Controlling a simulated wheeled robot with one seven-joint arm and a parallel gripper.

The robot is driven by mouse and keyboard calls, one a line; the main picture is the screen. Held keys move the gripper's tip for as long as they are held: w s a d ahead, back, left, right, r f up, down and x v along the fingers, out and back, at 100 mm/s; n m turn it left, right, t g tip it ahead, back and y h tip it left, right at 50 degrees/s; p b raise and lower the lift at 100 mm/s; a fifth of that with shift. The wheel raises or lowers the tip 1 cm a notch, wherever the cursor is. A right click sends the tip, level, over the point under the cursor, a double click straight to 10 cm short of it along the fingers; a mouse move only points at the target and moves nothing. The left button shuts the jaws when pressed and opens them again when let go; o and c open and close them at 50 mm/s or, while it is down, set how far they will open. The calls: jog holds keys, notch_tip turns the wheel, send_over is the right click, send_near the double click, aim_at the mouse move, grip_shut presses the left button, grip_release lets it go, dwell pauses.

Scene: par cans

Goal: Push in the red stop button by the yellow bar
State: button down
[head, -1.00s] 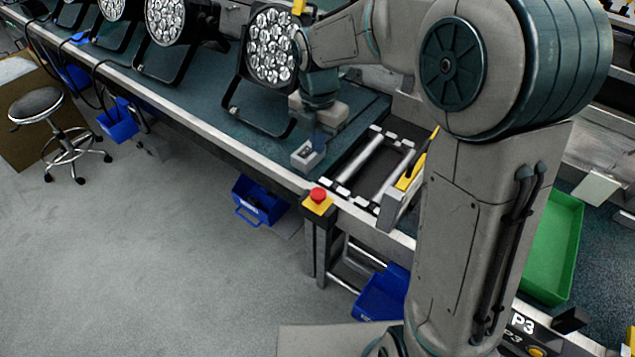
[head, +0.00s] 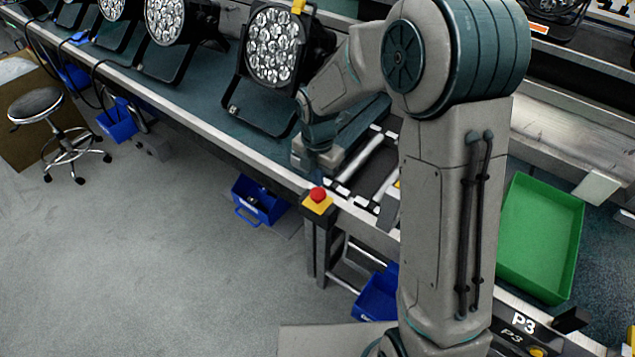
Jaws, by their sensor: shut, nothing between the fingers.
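The red stop button (head: 318,195) sits on a yellow box at the near edge of the bench, by the roller section. It stands up from its box and nothing covers it. My gripper (head: 320,172) is shut and empty, just above and behind the button in the picture, with a small gap showing between them. Its fingertips are small and hard to make out. The yellow bar (head: 396,185) is almost wholly hidden behind my arm; only a sliver shows right of the rollers.
A large par can (head: 273,48) stands on the bench close behind my gripper. More par cans line the bench to the left. Blue bins (head: 262,200) hang below the bench edge. A green tray (head: 541,240) lies at right.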

aim_at(319, 193)
jog(key=shift+f, duration=1.35)
jog(key=shift+f, duration=0.1)
jog(key=shift+s+f+b, duration=0.1)
jog(key=shift+f+b, duration=0.55)
jog(key=shift+f, duration=0.25)
jog(key=shift+s+d+f, duration=0.1)
jog(key=shift+s+f, duration=0.1)
notch_tip(319, 193, up, 15)
jog(key=p, duration=0.3)
jog(key=shift+w+p, duration=0.3)
jog(key=shift+p, duration=0.1)
